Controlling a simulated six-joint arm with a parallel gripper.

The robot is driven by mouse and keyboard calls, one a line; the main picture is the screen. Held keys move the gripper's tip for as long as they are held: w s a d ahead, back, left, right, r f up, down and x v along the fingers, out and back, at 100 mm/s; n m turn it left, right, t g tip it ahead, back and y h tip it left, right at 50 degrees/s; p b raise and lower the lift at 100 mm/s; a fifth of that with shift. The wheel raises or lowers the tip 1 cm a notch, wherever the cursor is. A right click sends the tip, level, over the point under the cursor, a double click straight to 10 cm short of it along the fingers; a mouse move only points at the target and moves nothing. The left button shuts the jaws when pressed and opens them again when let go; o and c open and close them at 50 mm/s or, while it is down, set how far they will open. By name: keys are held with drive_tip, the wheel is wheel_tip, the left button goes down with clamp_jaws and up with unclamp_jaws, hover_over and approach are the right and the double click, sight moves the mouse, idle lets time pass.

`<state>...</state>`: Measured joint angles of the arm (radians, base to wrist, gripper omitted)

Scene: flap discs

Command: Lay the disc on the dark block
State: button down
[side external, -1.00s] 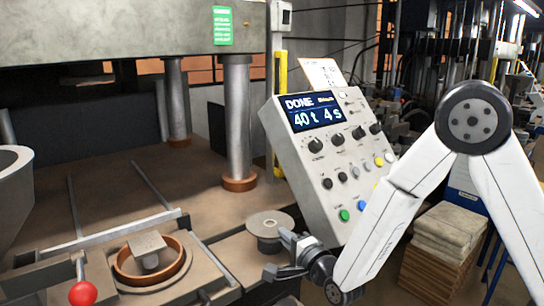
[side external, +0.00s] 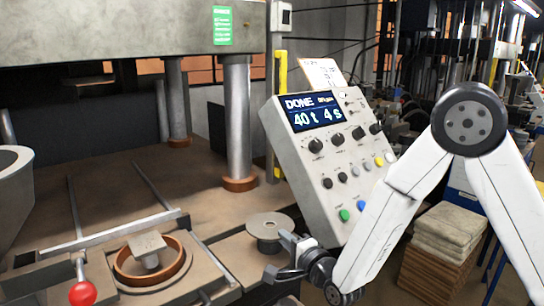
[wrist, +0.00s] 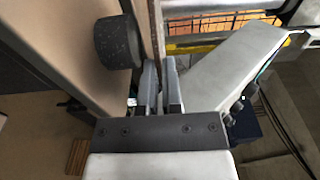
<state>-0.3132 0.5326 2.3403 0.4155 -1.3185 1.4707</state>
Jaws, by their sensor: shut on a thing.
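The disc (side external: 270,223) is a flat grey-brown round with a small hole in its middle. It lies level in the side view, and in the wrist view (wrist: 156,25) it shows edge-on as a thin strip. My gripper (side external: 285,238) is shut on its near right rim, and the fingers (wrist: 162,72) show on either side of it. The dark block (wrist: 118,42) is a short dark speckled cylinder beside the disc's lower face in the wrist view, with a narrow gap showing. In the side view the block (side external: 269,246) is mostly hidden under the disc.
A control panel (side external: 325,160) stands close behind the disc. A press with steel columns (side external: 238,125) is at the left. A brown ring (side external: 121,268) around a small block and a red knob (side external: 82,293) are at front left.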

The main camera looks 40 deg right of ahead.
drive_tip(key=shift+f, duration=1.2)
idle(1.9)
idle(0.5)
drive_tip(key=c, duration=0.9)
unclamp_jaws()
drive_tip(key=shift+c, duration=0.2)
drive_tip(key=shift+s+a, duration=0.15)
drive_tip(key=shift+s, duration=1.6)
drive_tip(key=o, duration=0.6)
drive_tip(key=shift+c, duration=0.2)
drive_tip(key=shift+s, duration=0.1)
